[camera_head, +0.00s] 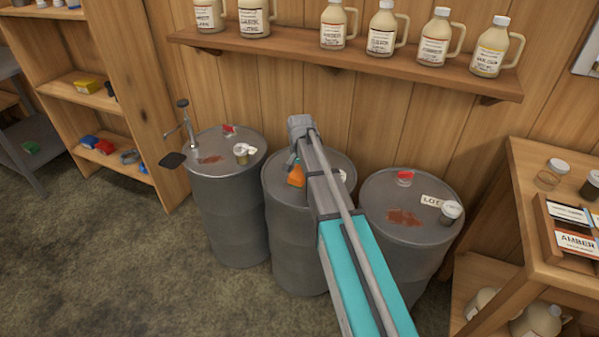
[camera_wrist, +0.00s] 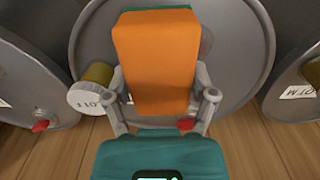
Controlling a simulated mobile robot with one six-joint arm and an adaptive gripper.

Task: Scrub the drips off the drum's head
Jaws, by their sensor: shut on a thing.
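My gripper (camera_wrist: 162,92) is shut on an orange sponge (camera_wrist: 155,55) with a green face at its far edge. The sponge also shows in the head view (camera_head: 297,175), over the middle drum. The middle grey drum's head (camera_wrist: 245,45) lies below the sponge; whether they touch I cannot tell. Reddish-brown drips (camera_head: 404,217) mark the right drum's head (camera_head: 380,188), and more drips (camera_head: 210,160) mark the left drum's head (camera_head: 235,137).
On the middle drum, a white-lidded jar (camera_wrist: 88,93) stands beside one finger and a red bung (camera_wrist: 186,124) near the other. A pump (camera_head: 187,125) rises at the left drum. A jug shelf (camera_head: 290,48) hangs behind. A wooden stand (camera_head: 520,190) is right.

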